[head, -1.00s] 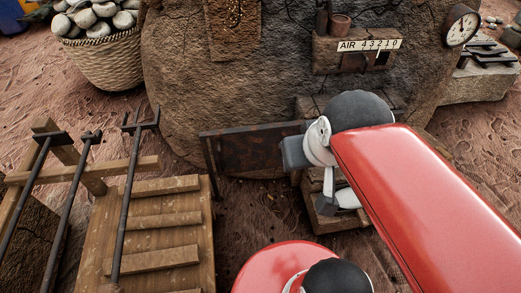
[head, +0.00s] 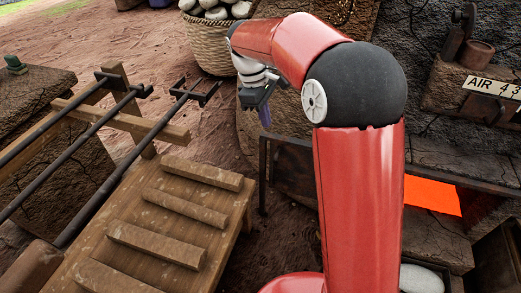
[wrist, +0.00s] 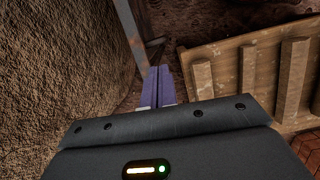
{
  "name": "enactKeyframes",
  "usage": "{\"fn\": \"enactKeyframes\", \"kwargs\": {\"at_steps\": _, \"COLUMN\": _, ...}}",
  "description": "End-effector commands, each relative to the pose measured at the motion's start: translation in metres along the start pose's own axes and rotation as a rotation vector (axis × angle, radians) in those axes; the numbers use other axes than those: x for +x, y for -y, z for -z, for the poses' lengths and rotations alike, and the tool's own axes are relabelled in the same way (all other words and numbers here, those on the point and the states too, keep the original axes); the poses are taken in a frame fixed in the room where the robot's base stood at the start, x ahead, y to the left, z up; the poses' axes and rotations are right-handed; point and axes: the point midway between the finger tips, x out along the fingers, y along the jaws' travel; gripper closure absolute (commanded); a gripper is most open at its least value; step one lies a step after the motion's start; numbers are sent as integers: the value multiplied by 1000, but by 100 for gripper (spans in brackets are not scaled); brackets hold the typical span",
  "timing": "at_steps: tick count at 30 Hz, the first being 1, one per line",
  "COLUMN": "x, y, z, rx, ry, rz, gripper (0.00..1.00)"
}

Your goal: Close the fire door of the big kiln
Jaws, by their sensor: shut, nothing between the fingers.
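The fire door (head: 293,165) is a dark rusty metal panel. It stands open, swung out from the big kiln (head: 425,140), and my arm hides part of it in the head view. The firing opening (head: 432,196) glows orange to the right of my arm. My gripper (head: 265,117) is shut and empty, pointing down by the door's free left end, on its far side. In the wrist view the purple fingertips (wrist: 158,72) are together, close to a grey metal bar (wrist: 132,30) that looks like the door's edge. I cannot tell whether they touch it.
A wooden bench (head: 175,215) with several slats stands left of the door. Long iron rods (head: 130,160) rest on a wooden rack beside it. A basket of pale stones (head: 208,42) stands at the back. Bare ground lies between bench and door.

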Motion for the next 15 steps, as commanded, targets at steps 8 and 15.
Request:
{"fn": "enactKeyframes", "kwargs": {"at_steps": 8, "x": 26, "y": -6, "z": 18, "rx": -64, "ry": 30, "rz": 19, "gripper": 100}}
{"fn": "enactKeyframes", "kwargs": {"at_steps": 15, "x": 68, "y": -5, "z": 16, "rx": -61, "ry": 30, "rz": 20, "gripper": 100}}
